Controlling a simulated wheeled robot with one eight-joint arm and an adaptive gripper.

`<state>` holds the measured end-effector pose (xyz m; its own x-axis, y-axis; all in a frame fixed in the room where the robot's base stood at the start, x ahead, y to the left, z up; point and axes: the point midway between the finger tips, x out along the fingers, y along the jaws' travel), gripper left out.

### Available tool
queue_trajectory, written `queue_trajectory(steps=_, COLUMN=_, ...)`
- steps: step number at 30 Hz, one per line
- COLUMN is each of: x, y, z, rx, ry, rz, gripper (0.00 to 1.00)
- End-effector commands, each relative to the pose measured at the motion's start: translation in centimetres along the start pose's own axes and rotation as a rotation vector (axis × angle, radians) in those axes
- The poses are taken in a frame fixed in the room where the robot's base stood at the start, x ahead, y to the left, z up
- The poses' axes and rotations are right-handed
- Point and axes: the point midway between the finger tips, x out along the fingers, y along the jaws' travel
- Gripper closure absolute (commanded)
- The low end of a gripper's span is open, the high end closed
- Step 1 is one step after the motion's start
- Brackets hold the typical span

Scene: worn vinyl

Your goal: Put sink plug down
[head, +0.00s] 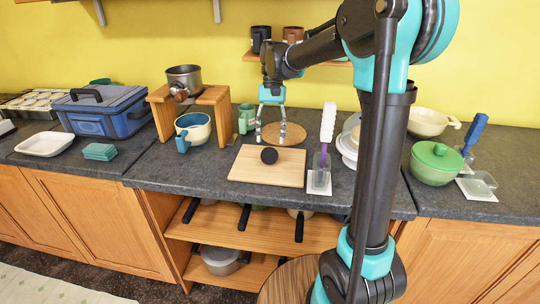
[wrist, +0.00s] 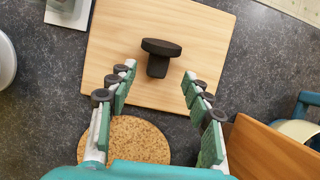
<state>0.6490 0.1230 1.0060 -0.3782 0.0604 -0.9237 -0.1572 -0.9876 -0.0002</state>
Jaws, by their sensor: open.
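The sink plug (head: 269,155) is a small dark plug lying on a light wooden cutting board (head: 243,168) on the counter. In the wrist view the plug (wrist: 160,55) shows a wide flat cap and a short thick stem, and it rests on the board (wrist: 215,45). My gripper (head: 271,138) is open and empty, above the counter at the board's far side. In the wrist view my gripper's fingers (wrist: 158,76) are spread wide, with the plug apart from them, just beyond the fingertips.
A round cork mat (wrist: 135,142) lies behind the board. A wooden stand (head: 212,96) with a pot, and a cream and blue bowl (head: 193,128), are to the left. A brush in a clear holder (head: 320,176) and stacked white dishes (head: 348,146) are to the right.

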Motion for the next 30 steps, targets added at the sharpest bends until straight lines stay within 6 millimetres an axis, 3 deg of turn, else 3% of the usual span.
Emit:
queue_trajectory(steps=12, x=4.8, y=0.3, z=0.1, rx=0.0, ry=0.0, rz=0.0, gripper=0.5)
queue_trajectory(steps=21, x=5.2, y=0.3, z=0.1, rx=0.0, ry=0.0, rz=0.0, gripper=0.51)
queue_trajectory(steps=30, x=5.2, y=0.3, z=0.1, rx=0.0, ry=0.0, rz=0.0, gripper=0.89)
